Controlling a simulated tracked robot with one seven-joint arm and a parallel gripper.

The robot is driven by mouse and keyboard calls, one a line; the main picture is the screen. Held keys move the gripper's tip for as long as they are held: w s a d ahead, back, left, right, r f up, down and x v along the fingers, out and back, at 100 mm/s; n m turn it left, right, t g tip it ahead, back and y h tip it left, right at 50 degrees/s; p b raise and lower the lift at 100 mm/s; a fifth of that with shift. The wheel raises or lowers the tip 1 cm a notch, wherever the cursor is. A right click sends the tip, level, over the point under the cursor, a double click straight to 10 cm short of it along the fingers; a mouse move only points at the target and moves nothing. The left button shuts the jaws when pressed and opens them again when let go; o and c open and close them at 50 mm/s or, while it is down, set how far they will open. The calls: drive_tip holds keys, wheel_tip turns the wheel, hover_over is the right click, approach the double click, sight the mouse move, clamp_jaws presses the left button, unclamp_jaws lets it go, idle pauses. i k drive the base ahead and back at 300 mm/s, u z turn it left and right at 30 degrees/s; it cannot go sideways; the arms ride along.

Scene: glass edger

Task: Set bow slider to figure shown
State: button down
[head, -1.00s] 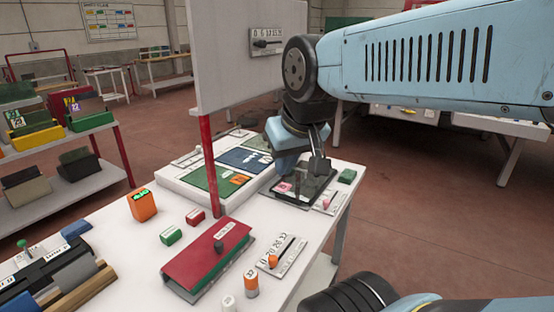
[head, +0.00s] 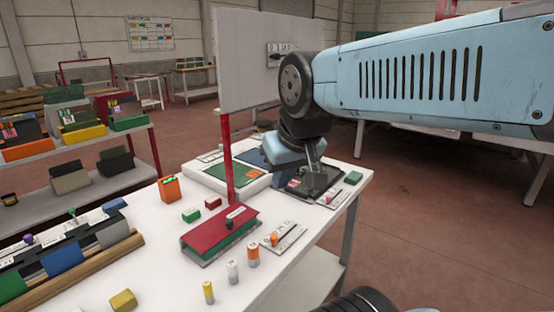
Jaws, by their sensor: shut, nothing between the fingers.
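My gripper (head: 316,171) hangs at the end of my arm over the far right of the white table, fingers shut and empty. It is above or just in front of a dark tray (head: 319,186); contact cannot be told. Several slider plates are in view, and I cannot read which is the bow slider. One with a magenta knob (head: 331,197) lies right of the dark tray. One with an orange knob (head: 274,239) lies nearer. One with a dark knob (head: 274,56) is on the upright grey panel. An orange box (head: 169,190) has a small green display, too small to read.
A red and green box (head: 219,235) with a dark knob stands mid-table, near the panel's red post (head: 228,160). Small cylinders (head: 233,271) stand along the front edge. A rack (head: 65,258) of coloured blocks is at left. Shelves (head: 88,142) stand behind.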

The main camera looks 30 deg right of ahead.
sight(329, 196)
drive_tip(key=z, duration=0.8)
drive_tip(key=i, duration=0.1)
drive_tip(key=u, duration=2.65)
drive_tip(key=k, duration=1.25)
drive_tip(key=z, duration=1.95)
drive_tip(key=i, duration=1)
drive_tip(key=z, duration=0.05)
